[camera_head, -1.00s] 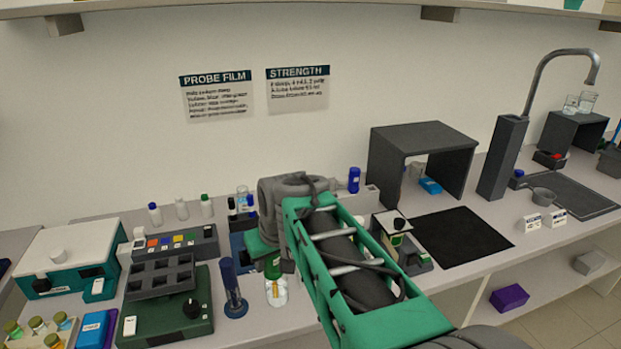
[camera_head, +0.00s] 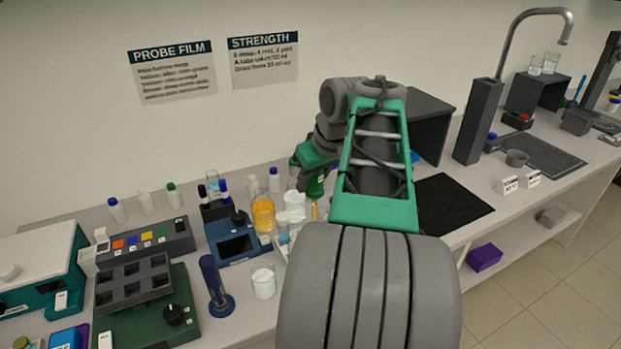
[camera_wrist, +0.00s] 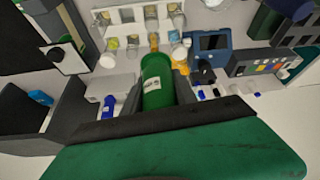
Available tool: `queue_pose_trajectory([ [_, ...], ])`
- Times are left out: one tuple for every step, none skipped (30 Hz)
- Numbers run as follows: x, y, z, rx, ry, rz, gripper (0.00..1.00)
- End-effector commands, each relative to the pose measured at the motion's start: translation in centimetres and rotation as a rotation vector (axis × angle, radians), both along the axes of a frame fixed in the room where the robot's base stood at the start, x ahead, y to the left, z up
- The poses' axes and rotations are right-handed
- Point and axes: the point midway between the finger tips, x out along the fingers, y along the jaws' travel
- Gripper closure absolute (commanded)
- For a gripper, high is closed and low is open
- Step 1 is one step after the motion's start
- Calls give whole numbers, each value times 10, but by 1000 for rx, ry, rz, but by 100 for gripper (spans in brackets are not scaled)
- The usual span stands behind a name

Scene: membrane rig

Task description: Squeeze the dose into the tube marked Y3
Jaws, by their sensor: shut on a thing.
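My gripper (camera_wrist: 157,92) is shut on a green bottle (camera_wrist: 156,78) with a white label, too small to read. In the head view the green bottle (camera_head: 316,184) is held up above the bench, partly hidden behind my arm. A narrow orange piece (camera_wrist: 154,42) shows at the bottle's far end; I cannot tell whether it is the bottle's tip or something behind it. A white rack (camera_wrist: 128,15) with several small vessels lies beyond the bottle in the wrist view. No Y3 mark is legible, so I cannot tell which tube is Y3.
An orange-filled beaker (camera_head: 263,214), a blue device (camera_head: 234,243) and a beaker of pale content (camera_head: 263,282) stand left of my arm. A dark open box (camera_head: 432,125) stands behind it on the right. The black mat (camera_head: 450,207) is bare.

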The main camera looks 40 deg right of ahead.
Motion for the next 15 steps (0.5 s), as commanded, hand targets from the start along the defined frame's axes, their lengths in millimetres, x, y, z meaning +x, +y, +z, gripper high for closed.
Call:
queue_pose_trajectory([
  [0, 0, 1, 0, 0, 1, 100],
  [0, 0, 2, 0, 0, 1, 100],
  [0, 1, 4, 1, -1, 0, 100],
  [0, 1, 6, 1, -1, 0, 100],
  [0, 1, 8, 1, -1, 0, 100],
  [0, 1, 8, 1, 0, 2, 100],
  [-1, 1, 6, 2, 0, 1, 100],
  [-1, 1, 4, -1, -1, 1, 100],
  [-1, 1, 1, -1, -2, 1, 100],
  [-1, 1, -2, -2, -2, 0, 100],
  [-1, 1, -3, -1, -2, 1, 100],
  [-1, 1, -5, -1, -2, 1, 100],
  [-1, 1, -7, -1, -2, 1, 100],
  [-1, 1, -10, -1, -2, 1, 100],
  [-1, 1, -13, -1, -2, 1, 100],
])
